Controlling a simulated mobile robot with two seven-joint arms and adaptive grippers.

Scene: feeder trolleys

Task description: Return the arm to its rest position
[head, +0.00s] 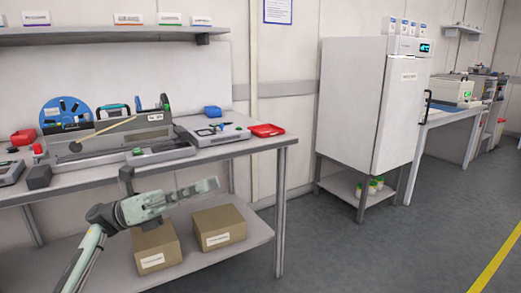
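My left arm comes in from the bottom left of the head view. Its gripper (207,187) is in front of the workbench, below the bench top's front edge, and points right. The gripper is seen nearly side-on, so I cannot tell whether its fingers are apart. I see no object held at the fingertips. My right gripper is not in view.
The workbench (262,146) carries a feeder trolley unit with a blue reel (62,115), a red tray (266,130) and a blue bin (212,112). Cardboard boxes (218,228) sit on its lower shelf. A white cabinet (365,100) stands right. The floor at right is clear.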

